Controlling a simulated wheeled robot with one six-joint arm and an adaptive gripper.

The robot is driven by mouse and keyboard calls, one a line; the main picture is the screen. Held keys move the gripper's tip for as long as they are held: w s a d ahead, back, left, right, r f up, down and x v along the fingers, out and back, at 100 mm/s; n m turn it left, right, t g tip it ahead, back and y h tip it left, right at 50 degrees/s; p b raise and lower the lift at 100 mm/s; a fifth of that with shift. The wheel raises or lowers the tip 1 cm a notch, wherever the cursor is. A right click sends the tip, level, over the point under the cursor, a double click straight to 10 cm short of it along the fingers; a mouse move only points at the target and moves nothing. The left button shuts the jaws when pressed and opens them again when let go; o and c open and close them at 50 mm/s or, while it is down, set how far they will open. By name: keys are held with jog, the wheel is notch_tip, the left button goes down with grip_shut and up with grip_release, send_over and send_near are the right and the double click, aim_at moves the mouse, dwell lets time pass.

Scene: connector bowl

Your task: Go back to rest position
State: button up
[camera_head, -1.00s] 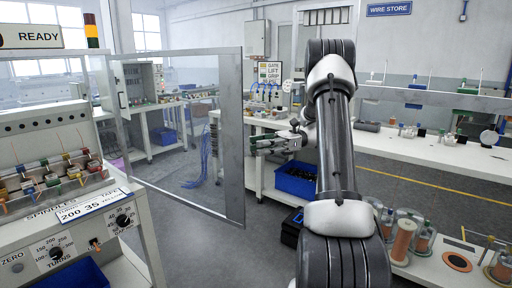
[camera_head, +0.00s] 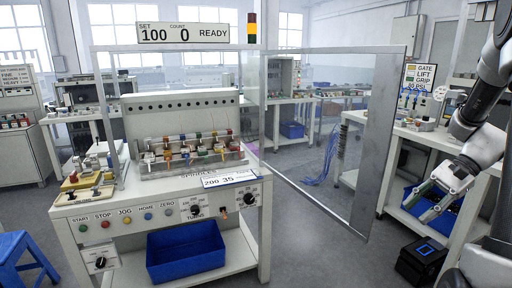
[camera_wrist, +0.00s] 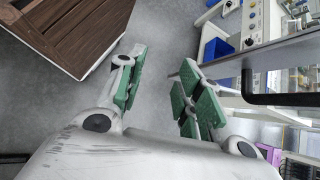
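My gripper (camera_head: 432,203) is at the right of the head view, in front of the side bench. In the wrist view my gripper (camera_wrist: 160,82) has its two green-padded fingers spread apart. Only grey floor shows between them, so it is open and empty. My arm is bent and partly cut off by the right edge of the head view.
A winding machine (camera_head: 185,185) with a blue bin (camera_head: 187,252) stands at left centre. A clear guard panel (camera_head: 330,150) stands between it and my arm. A black box (camera_head: 421,262) is on the floor. A brown slatted wooden thing (camera_wrist: 75,30) shows in the wrist view.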

jog(key=s+a+r+n+t+h, duration=0.2)
jog(key=s+a+r+n+h, duration=0.1)
jog(key=s+r+n, duration=0.3)
jog(key=s+a+r+n+t+h, duration=0.3)
jog(key=s+a+r+n+h, duration=0.1)
jog(key=s+r+n+h, duration=0.1)
jog(key=shift+s+r+n+h, duration=0.4)
jog(key=shift+s+r+n, duration=0.3)
jog(key=shift+s, duration=0.6)
